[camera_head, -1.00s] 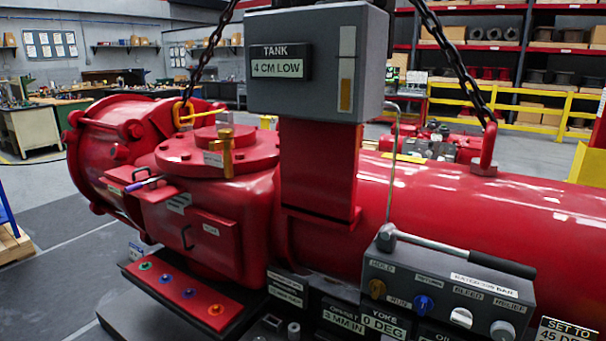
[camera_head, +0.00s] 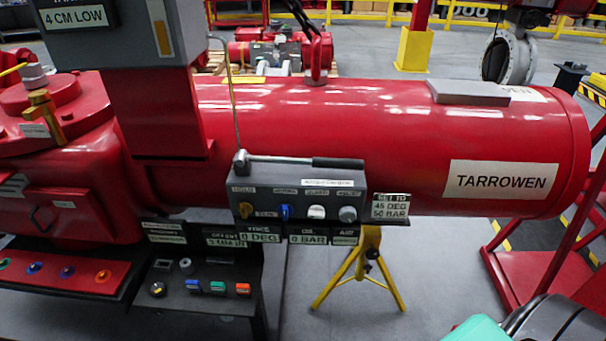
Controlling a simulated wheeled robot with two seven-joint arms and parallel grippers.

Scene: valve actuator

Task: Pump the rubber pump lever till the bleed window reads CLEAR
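The pump lever (camera_head: 338,162) has a black rubber grip on a silver rod and lies almost level along the top of a grey control box (camera_head: 352,203). The box is fixed to the front of the red actuator cylinder. A white round face (camera_head: 316,212) among the box's knobs seems to be the bleed window; no reading on it is legible. Below, displays read 0 DEG (camera_head: 260,238) and 0 BAR (camera_head: 308,239). A plate (camera_head: 391,207) reads SET TO 45 DEG 50 BAR.
The tank box (camera_head: 118,30) reads 4 CM LOW. A lower panel (camera_head: 205,290) carries several coloured buttons. A yellow stand (camera_head: 362,265) is under the cylinder (camera_head: 400,130). A red frame (camera_head: 545,250) stands at right. The floor before the cylinder looks open.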

